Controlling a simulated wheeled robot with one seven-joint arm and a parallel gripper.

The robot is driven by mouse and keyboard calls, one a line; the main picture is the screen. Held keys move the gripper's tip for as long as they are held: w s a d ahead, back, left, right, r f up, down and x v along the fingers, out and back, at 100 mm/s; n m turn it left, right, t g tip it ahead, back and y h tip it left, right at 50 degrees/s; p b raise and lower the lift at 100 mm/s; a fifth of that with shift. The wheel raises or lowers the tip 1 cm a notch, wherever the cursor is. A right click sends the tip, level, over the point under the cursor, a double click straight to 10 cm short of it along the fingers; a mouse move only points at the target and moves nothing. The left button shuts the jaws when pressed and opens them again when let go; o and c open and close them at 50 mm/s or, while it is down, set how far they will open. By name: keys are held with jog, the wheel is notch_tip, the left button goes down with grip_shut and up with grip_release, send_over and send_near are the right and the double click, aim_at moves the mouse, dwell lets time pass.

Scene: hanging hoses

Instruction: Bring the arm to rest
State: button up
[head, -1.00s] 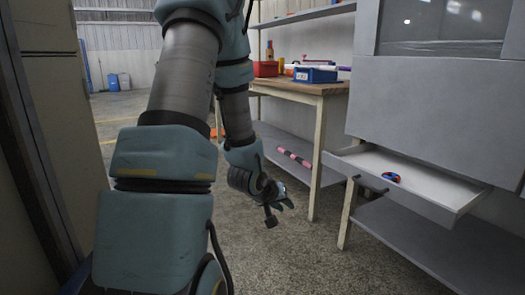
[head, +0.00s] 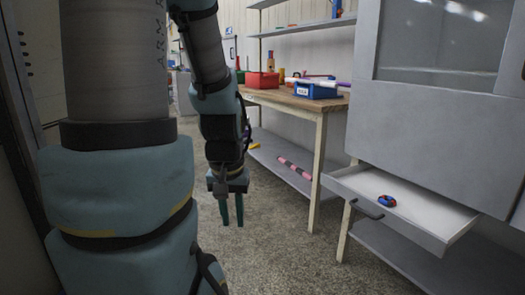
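My gripper (head: 232,222) hangs pointing down in the middle of the head view, left of the workbench leg. Its two teal fingers are apart with a gap between them, and nothing shows in the gap. My arm fills the left of the view and bends down to the gripper. The gripper is over open floor and appears clear of the bench and drawer.
A wooden workbench (head: 283,102) holds a red bin (head: 262,80) and a blue bin (head: 312,91). A pink-and-black rod (head: 294,168) lies on the low shelf.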

notch_tip(320, 180, up, 25)
jog(key=p, duration=2.3)
